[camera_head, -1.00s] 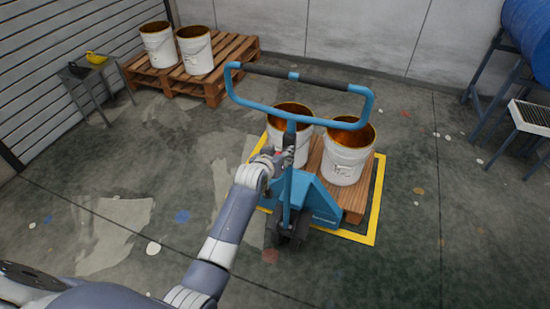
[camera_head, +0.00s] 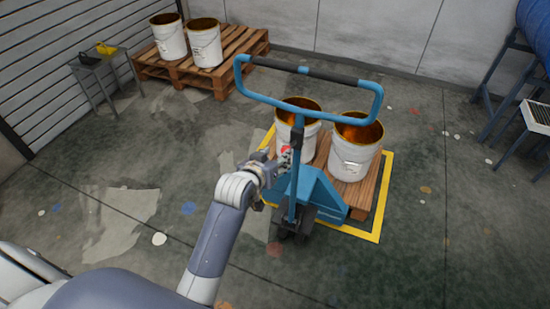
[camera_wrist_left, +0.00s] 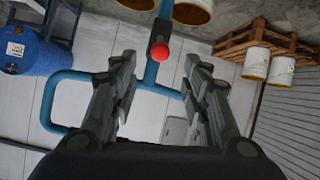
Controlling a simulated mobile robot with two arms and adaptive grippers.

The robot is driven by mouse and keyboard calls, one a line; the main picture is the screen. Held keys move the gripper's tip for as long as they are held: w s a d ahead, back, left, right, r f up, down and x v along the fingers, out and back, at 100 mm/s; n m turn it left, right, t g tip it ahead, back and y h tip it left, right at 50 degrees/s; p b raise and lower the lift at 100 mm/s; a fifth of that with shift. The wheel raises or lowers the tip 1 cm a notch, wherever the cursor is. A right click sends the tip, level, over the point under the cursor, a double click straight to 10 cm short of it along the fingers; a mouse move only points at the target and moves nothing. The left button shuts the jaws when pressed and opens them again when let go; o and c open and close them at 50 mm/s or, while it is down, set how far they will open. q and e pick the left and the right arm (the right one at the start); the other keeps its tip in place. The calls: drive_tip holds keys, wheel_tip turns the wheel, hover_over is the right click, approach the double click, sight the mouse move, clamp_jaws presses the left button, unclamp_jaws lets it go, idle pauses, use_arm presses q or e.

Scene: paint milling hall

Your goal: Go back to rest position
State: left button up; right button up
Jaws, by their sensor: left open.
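A blue pallet jack (camera_head: 322,195) stands in the middle of the head view, its loop handle upright with a black grip bar. My left gripper (camera_head: 273,163) is just left of the jack's upright shaft, beside a small red knob (camera_head: 286,150). In the left wrist view my left gripper (camera_wrist_left: 158,70) has its two fingers spread, with no object clamped between them. The red knob (camera_wrist_left: 160,51) on the blue shaft appears in the gap beyond the fingertips. Whether a finger touches the shaft cannot be told. My right gripper is not in view.
Two white buckets stand on the jack's wooden pallet (camera_head: 360,198), within a yellow floor frame (camera_head: 376,222). Another pallet (camera_head: 225,78) with two buckets is at the back left, near a small grey table (camera_head: 100,66). A blue drum (camera_head: 537,35) is at right. The left floor is clear.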

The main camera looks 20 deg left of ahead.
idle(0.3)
use_arm(q)
drive_tip(key=s+d+f+m+g+b, duration=0.15)
drive_tip(key=s+f, duration=0.35)
drive_tip(key=f, duration=0.7)
drive_tip(key=s+f+g, duration=0.2)
drive_tip(key=s+f, duration=0.2)
drive_tip(key=f, duration=0.7)
drive_tip(key=s+f+m+g+b, duration=0.15)
drive_tip(key=s+f, duration=0.35)
drive_tip(key=f, duration=0.7)
drive_tip(key=s+a+f+g, duration=0.1)
drive_tip(key=s+f+g, duration=0.1)
drive_tip(key=s+f, duration=0.5)
drive_tip(key=s+a+f+g+b, duration=0.1)
drive_tip(key=s+f, duration=0.6)
drive_tip(key=s, duration=0.9)
drive_tip(key=s+a+f+m+g+b, duration=0.1)
drive_tip(key=s+f, duration=0.5)
drive_tip(key=s, duration=0.6)
drive_tip(key=shift+s+a+f+g, duration=0.4)
drive_tip(key=shift+a+g, duration=0.4)
drive_tip(key=shift+g, duration=0.3)
drive_tip(key=shift+w, duration=0.1)
